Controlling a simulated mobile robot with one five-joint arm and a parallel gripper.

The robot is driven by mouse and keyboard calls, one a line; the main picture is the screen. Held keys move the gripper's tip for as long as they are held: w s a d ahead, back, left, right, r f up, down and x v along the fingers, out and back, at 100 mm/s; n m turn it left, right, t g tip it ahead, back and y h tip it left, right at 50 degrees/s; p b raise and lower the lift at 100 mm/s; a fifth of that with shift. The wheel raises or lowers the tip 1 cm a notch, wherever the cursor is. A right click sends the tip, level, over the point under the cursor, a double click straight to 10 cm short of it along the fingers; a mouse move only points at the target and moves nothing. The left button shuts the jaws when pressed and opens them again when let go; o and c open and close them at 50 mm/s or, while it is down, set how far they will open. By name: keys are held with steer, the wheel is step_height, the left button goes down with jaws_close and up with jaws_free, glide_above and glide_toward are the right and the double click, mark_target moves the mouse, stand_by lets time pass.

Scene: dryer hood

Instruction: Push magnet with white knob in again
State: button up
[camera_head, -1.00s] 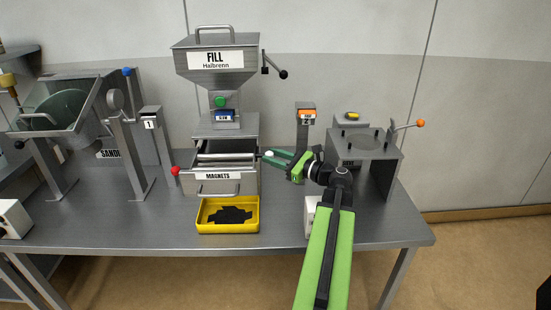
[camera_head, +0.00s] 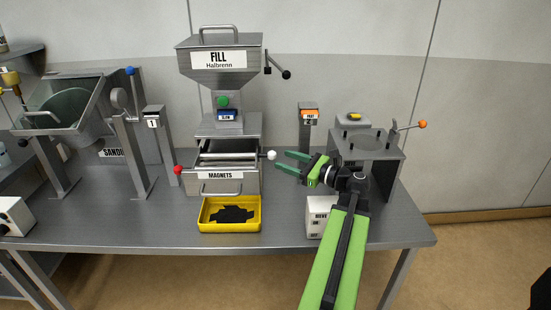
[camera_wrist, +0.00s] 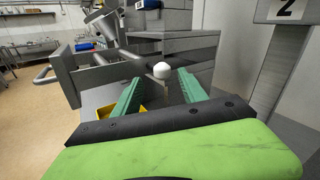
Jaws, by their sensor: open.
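The white knob (camera_head: 271,155) sits on the end of a rod at the right side of the magnets drawer (camera_head: 219,176) under the FILL hopper. The rod sticks out to the right of the drawer unit. My gripper (camera_head: 281,161) is just right of the knob, its green fingers apart and pointing left toward it. In the wrist view the white knob (camera_wrist: 162,70) shows just beyond the fingertips, in line with the gap between them (camera_wrist: 158,84). Nothing is held. I cannot tell whether a finger touches the knob.
A red knob (camera_head: 178,170) is on the drawer unit's left side. A yellow tray (camera_head: 207,226) with dark pieces stands below the drawer. Post 2 (camera_head: 308,118) stands behind my gripper. A metal stand with an orange-tipped lever (camera_head: 422,124) is at the right.

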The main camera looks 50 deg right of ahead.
steer(key=s+d, duration=0.1)
steer(key=s, duration=1.1)
steer(key=shift+d, duration=0.25)
steer(key=shift+s, duration=0.15)
